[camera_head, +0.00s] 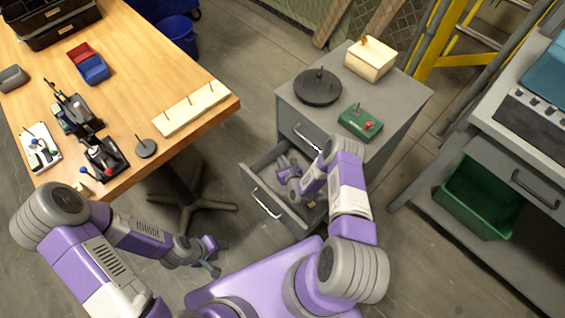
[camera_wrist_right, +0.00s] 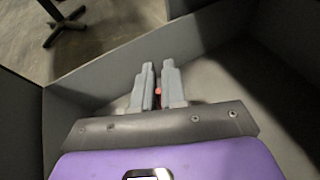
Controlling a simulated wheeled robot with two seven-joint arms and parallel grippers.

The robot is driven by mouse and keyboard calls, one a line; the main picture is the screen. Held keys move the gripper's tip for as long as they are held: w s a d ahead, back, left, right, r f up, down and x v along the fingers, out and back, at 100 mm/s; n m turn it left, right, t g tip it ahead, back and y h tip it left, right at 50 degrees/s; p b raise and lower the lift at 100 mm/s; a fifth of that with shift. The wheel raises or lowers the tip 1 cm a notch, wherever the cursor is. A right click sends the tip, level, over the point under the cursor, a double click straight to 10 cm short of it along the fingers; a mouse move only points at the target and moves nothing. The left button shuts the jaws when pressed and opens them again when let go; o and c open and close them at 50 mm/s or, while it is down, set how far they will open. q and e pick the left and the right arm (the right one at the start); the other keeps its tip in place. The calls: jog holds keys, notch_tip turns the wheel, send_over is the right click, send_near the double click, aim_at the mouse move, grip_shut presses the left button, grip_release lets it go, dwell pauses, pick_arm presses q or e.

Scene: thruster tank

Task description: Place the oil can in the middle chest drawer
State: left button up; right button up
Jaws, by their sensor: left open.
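The grey drawer chest (camera_head: 398,100) stands right of centre in the head view. A drawer (camera_head: 262,207) below its top one is pulled open. My right gripper (camera_head: 287,172) reaches down into this open drawer. In the right wrist view its two fingers (camera_wrist_right: 158,85) are close together with a narrow gap. A small red bit (camera_wrist_right: 158,91) shows in the gap; I cannot tell whether it is gripped or part of the oil can. No whole oil can is recognisable in either view. My left gripper (camera_head: 213,260) is open and empty, low over the floor, left of the drawer.
A wooden table (camera_head: 180,80) with several items is at left. A workbench (camera_head: 515,140) is at right.

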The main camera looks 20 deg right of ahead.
jog(key=o, duration=0.5)
jog(key=shift+c, duration=0.2)
jog(key=shift+r, duration=0.15)
jog(key=p+v, duration=0.6)
jog(key=v, duration=0.6)
jog(key=shift+p, duration=0.3)
